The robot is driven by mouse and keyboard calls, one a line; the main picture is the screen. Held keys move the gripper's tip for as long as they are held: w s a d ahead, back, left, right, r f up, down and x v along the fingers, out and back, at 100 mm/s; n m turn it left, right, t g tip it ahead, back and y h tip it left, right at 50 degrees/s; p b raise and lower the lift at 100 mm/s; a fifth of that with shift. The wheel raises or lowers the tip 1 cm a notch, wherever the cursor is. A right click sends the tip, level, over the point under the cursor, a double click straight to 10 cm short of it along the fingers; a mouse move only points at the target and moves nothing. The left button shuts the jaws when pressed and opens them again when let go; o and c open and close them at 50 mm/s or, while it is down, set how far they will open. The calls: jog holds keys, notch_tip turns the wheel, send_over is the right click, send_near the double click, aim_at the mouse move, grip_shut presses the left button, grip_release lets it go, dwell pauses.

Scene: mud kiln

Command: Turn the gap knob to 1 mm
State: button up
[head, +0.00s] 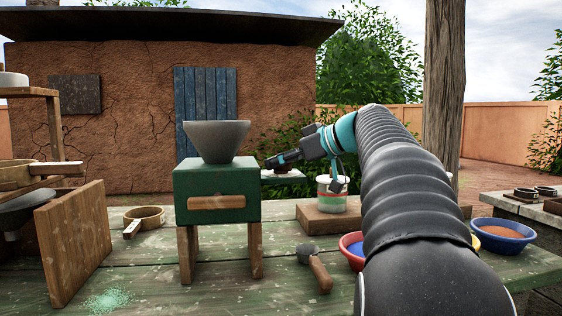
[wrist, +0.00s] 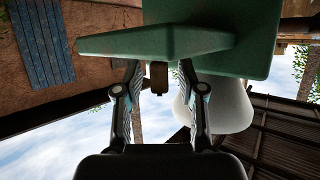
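The green mill (head: 217,185) stands on wooden legs, with a grey hopper (head: 217,140) on top and a wooden bar on its front. My gripper (head: 270,163) is at the mill's right side, pointing left at it. In the wrist view my gripper (wrist: 160,70) is open, its two fingers apart below a green part (wrist: 155,42) of the mill. A small brown piece (wrist: 158,78), perhaps the gap knob, shows between the fingers; I cannot tell whether they touch it. No scale or pointer is readable.
A painted tin (head: 332,192) stands on a wooden block right of the mill. A wooden-handled scoop (head: 316,268) lies in front, near a blue-filled red bowl (head: 352,246). A wooden board (head: 73,243) stands at left. Bare tabletop lies around the mill's legs.

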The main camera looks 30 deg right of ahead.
grip_shut()
